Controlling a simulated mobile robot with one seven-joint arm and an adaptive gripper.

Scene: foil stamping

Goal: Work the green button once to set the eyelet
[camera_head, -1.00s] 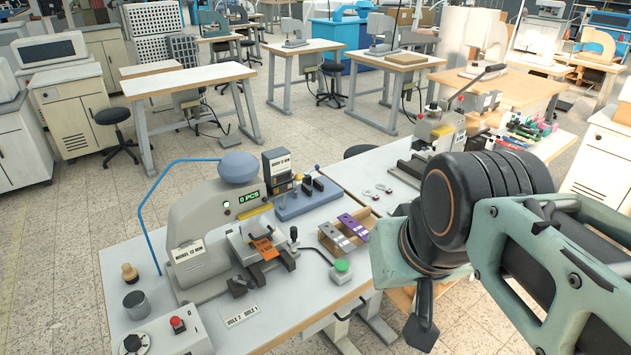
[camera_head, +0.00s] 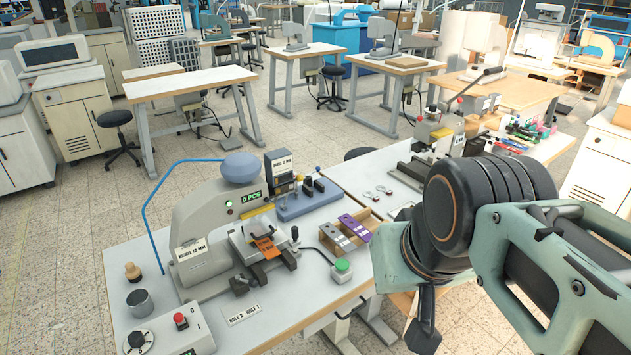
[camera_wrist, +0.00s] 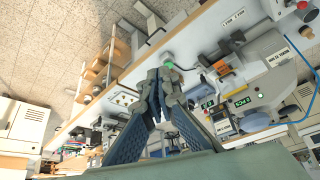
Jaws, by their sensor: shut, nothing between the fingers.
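The green button (camera_head: 342,266) sits on a pale box near the front edge of the workbench, right of the eyelet press (camera_head: 205,235). The green button also shows in the wrist view (camera_wrist: 168,64), just beyond my fingertips. An orange tag (camera_head: 264,246) lies on the press's work plate. The press display (camera_head: 250,197) reads 0 PCS. My gripper (camera_wrist: 158,74) is shut and empty. In the head view my gripper (camera_head: 423,325) hangs to the right of the button, apart from it, partly hidden by my arm.
A wooden tray (camera_head: 345,233) with grey and purple pieces stands behind the button. A small lever (camera_head: 295,237) stands left of it. A control box with a red button (camera_head: 181,321) sits at the front left.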

